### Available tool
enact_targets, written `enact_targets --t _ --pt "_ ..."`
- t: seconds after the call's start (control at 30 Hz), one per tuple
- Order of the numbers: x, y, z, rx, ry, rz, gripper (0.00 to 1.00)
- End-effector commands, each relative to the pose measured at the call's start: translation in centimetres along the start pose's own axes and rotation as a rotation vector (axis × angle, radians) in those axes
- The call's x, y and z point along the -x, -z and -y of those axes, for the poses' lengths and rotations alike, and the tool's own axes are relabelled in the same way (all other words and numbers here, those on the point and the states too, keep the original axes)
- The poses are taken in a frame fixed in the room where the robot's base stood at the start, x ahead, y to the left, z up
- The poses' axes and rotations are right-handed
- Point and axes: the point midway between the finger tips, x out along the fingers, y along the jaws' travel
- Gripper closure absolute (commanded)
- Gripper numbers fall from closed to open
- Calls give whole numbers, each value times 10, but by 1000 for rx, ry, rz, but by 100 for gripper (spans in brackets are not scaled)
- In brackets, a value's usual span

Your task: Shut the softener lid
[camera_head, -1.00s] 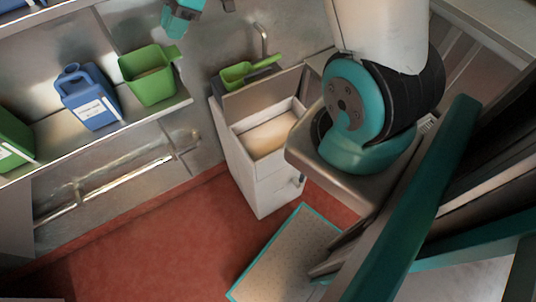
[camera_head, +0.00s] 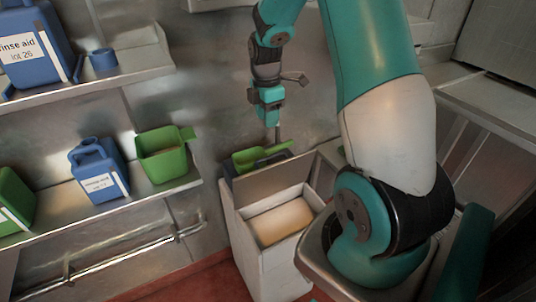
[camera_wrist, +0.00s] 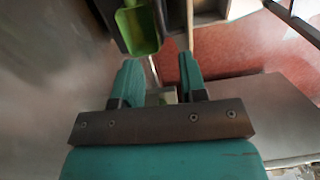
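The white bin (camera_head: 262,268) stands against the wall, open at the top, with pale tan contents (camera_head: 283,222) showing. I take the flat grey panel (camera_head: 275,185) raised along its back edge as the softener lid; it stands up, open. No label on it is readable. My gripper (camera_head: 271,132) is above and behind the bin, close to the wall, pointing down and apart from the lid. In the wrist view, my gripper's two teal fingers (camera_wrist: 160,68) are spread with a gap between them, and nothing is clearly held.
A green scoop (camera_head: 262,156) lies in a dark holder behind the lid and also shows in the wrist view (camera_wrist: 138,30). Shelves at left hold blue jugs (camera_head: 100,172) and a green tub (camera_head: 162,157). A rail (camera_head: 120,255) runs below.

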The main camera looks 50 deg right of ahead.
Motion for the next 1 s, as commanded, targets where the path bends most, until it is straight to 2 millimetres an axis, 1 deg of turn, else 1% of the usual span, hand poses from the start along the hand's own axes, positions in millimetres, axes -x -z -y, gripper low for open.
enact_targets --t 0.03,0.3,0.4,0.5,0.6,0.7,1.0 --pt "-13 0 1 0 6 -1 61" --pt "-76 1 2 0 6 -2 61" --pt "-95 1 1 0 4 -2 61" --pt "-111 1 0 0 3 -2 61" --pt "-122 1 0 0 0 -2 61" --pt "-128 1 0 0 0 -2 61" --pt "-130 1 0 0 -2 -2 61"
